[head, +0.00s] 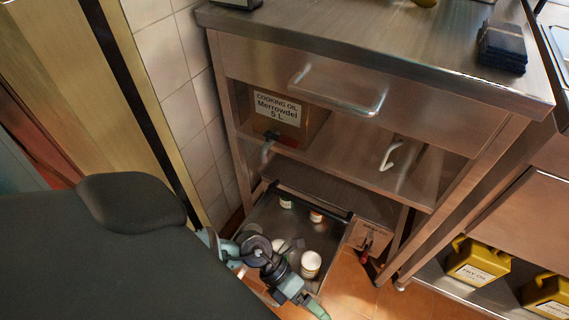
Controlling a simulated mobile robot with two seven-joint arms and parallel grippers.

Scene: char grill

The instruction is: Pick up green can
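I cannot make out a clearly green can. A white can (310,264) stands upright in a dark-rimmed steel drawer or tray (268,215) low in the cabinet. A can with an orange mark (316,216) and another pale can (286,203) stand farther back in it. My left gripper (298,292), teal and dark grey with a greenish tip, is low in the picture at the tray's front, close to the white can. Its fingers are not clear enough to show whether it is open or shut. My arm hides the tray's left front. My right gripper is not in view.
A steel cabinet (330,85) stands over the tray, with a handle (345,92) and a cooking oil box (278,108) on its shelf. Yellow fry oil jugs (478,262) are at lower right. Dark stacked pads (502,47) lie on top. Tiled floor shows right of the tray.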

